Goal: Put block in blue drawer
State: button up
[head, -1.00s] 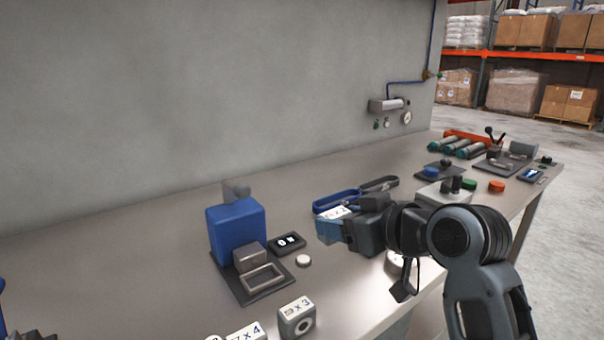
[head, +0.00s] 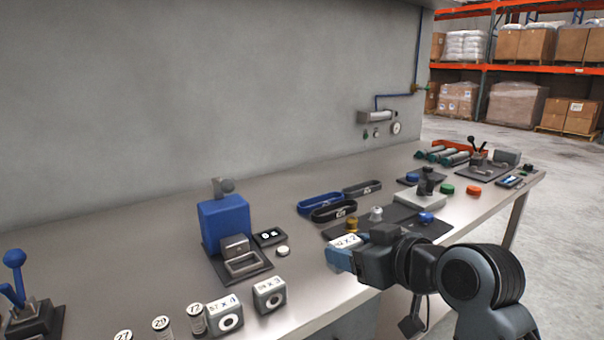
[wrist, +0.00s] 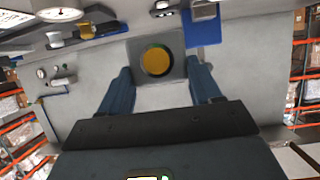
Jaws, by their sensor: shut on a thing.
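The block (head: 346,241) has a white label on top, which seems to read 12 x 2. My gripper (head: 343,257) is shut on it, above the table's front edge. The wrist view shows the block (wrist: 176,71) as a grey square face with an orange-yellow disc, between the two blue fingers of my gripper (wrist: 160,88). No open drawer is clear to me. A blue box-shaped device (head: 223,222) stands left of the gripper, and a blue shallow loop-shaped holder (head: 320,203) lies behind it. I cannot tell whether either is the blue drawer.
Two other labelled grey blocks stand at the front, one left (head: 225,317) and one right (head: 269,296), beside several small cylinders. Blue levers (head: 14,275) are at far left. A dark mat (head: 425,226) with knobs lies behind the gripper.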

jog(key=s+d+f+m+h, duration=0.2)
jog(key=s+d+f, duration=0.2)
jog(key=f, duration=0.6)
jog(key=s+d+f+m+t+h, duration=0.1)
jog(key=s+d+f, duration=0.3)
jog(key=f, duration=0.7)
jog(key=s+d+f+m+t+h, duration=0.1)
jog(key=s+d+f+m+h, duration=0.2)
jog(key=f, duration=0.8)
jog(key=s+d+h, duration=0.1)
jog(key=s+d, duration=0.1)
jog(key=s, duration=0.1)
jog(key=shift+a, duration=0.15)
